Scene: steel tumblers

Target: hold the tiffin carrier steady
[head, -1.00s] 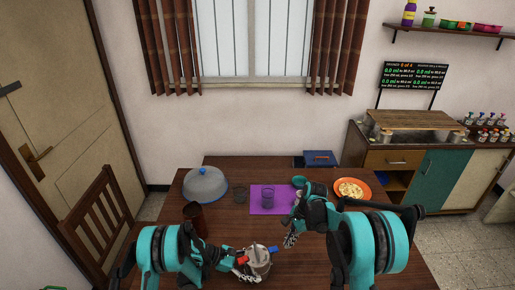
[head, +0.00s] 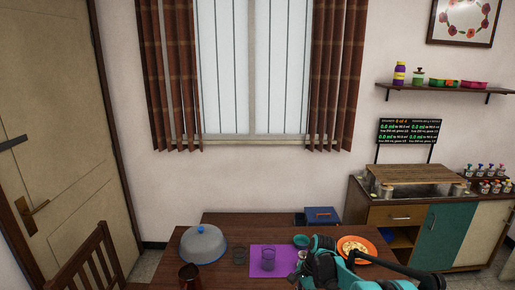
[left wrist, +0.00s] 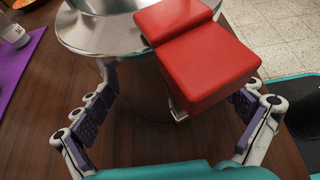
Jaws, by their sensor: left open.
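The steel tiffin carrier (left wrist: 92,32) shows at the top of the left wrist view, with a shiny round rim and a red block-shaped part (left wrist: 205,55) projecting toward the camera. My left gripper (left wrist: 178,88) is open, with one finger on each side of the red part. Gaps show between the fingers and the red part. In the head view the carrier and my left gripper are out of frame.
A chair (head: 92,258) is at the left.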

